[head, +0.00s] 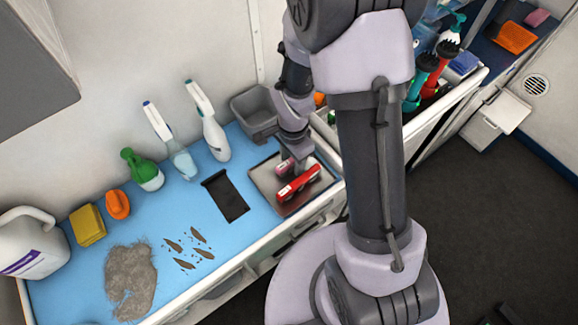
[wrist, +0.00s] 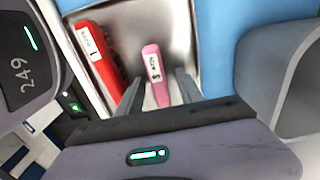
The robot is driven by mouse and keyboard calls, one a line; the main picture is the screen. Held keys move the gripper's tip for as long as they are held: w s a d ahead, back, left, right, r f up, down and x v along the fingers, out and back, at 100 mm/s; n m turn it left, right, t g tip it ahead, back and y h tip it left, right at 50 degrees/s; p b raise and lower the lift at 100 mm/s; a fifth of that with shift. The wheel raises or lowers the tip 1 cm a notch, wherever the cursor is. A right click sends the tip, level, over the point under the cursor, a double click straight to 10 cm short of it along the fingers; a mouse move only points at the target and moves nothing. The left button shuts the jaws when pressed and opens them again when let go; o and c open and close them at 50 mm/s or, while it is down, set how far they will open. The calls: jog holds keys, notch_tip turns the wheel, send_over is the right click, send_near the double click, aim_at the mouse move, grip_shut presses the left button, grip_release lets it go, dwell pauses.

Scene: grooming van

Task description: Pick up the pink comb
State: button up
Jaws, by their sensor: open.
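The pink comb (wrist: 154,72) lies in the metal tray (wrist: 176,22), with a white label on it. In the wrist view my gripper (wrist: 158,88) is open, with one finger on each side of the comb. In the head view my gripper (head: 292,160) is low over the tray (head: 262,178), and only a small pink part of the comb (head: 285,167) shows there. I cannot tell whether the fingers touch the comb.
A red tool (head: 299,183) lies in the tray close beside the comb, also in the wrist view (wrist: 97,58). A grey bin (head: 256,114) stands behind the tray. A black slab (head: 225,195), spray bottles (head: 211,130) and a fur clump (head: 130,278) are on the blue counter.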

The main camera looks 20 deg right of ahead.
jog(key=shift+r, duration=0.1)
grip_shut()
notch_tip(320, 180, up, 10)
jog(key=p, duration=0.4)
jog(key=c, duration=0.6)
grip_release()
jog(key=shift+c, duration=0.2)
grip_shut()
